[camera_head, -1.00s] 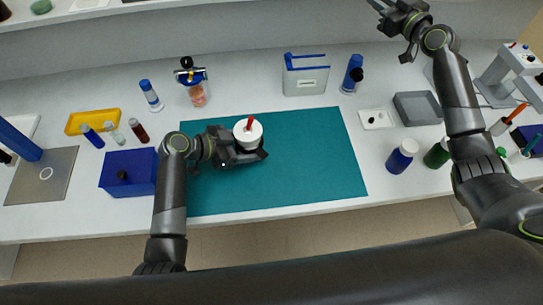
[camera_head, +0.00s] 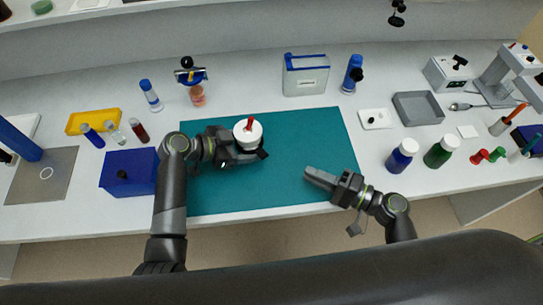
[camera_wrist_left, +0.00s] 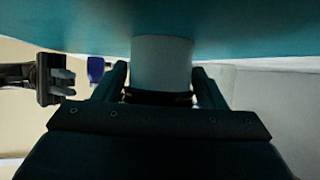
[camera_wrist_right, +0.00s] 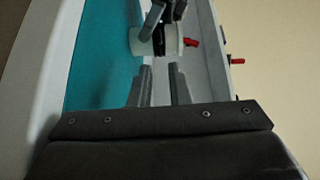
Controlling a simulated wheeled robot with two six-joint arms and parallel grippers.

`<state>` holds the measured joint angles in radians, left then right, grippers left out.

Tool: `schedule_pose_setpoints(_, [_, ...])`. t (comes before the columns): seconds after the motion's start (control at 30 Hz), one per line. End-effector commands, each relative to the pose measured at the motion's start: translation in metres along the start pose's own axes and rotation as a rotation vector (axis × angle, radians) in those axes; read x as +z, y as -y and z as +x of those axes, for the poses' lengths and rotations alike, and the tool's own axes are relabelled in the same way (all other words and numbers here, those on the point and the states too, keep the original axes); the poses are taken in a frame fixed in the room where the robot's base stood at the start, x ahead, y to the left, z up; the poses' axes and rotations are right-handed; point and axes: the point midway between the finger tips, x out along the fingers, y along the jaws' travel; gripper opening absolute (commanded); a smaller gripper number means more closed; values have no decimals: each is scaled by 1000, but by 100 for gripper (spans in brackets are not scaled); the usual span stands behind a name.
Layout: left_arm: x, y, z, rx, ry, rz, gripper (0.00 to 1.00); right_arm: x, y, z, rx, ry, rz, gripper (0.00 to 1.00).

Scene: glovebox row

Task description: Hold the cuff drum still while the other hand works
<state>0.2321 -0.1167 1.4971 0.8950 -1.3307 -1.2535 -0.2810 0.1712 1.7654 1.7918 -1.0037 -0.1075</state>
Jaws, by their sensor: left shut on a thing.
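The cuff drum (camera_head: 256,136) is a white cylinder with a red peg (camera_head: 250,123) on top, upright on the left half of the teal mat (camera_head: 290,140). My left gripper (camera_head: 243,156) is shut around its side, and the drum shows between the fingers in the left wrist view (camera_wrist_left: 162,62). My right gripper (camera_head: 318,177) is over the right front part of the mat, apart from the drum. Its fingers (camera_wrist_right: 162,86) are parted and empty. In the right wrist view, the drum (camera_wrist_right: 138,42) is partly hidden by my left gripper.
A blue box (camera_head: 128,184) stands left of the mat. Blue-labelled (camera_head: 402,156) and green (camera_head: 441,152) bottles stand right of it. A white canister (camera_head: 305,76), a blue bottle (camera_head: 351,76) and a grey tray (camera_head: 418,108) are behind. The mat between my grippers is clear.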

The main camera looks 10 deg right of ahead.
Motion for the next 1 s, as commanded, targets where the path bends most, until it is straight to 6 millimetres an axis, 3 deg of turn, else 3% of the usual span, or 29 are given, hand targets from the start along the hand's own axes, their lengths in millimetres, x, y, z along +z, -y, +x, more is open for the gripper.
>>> schedule_pose_setpoints(0.17, [0, 0, 0, 0, 0, 0, 52, 4, 0, 12, -11, -1, 20, 16])
schedule_pose_setpoints(0.63, [0, 0, 0, -1, 0, 1, 52, 3, 1, 99, -7, -1, 17, 16])
schedule_pose_setpoints(0.8, [0, 0, 0, -1, 0, 0, 52, 3, 0, 115, -5, -1, 15, 16])
schedule_pose_setpoints(1.0, [0, 0, 0, -1, 0, 0, 52, 3, 0, 119, -4, -1, 15, 16])
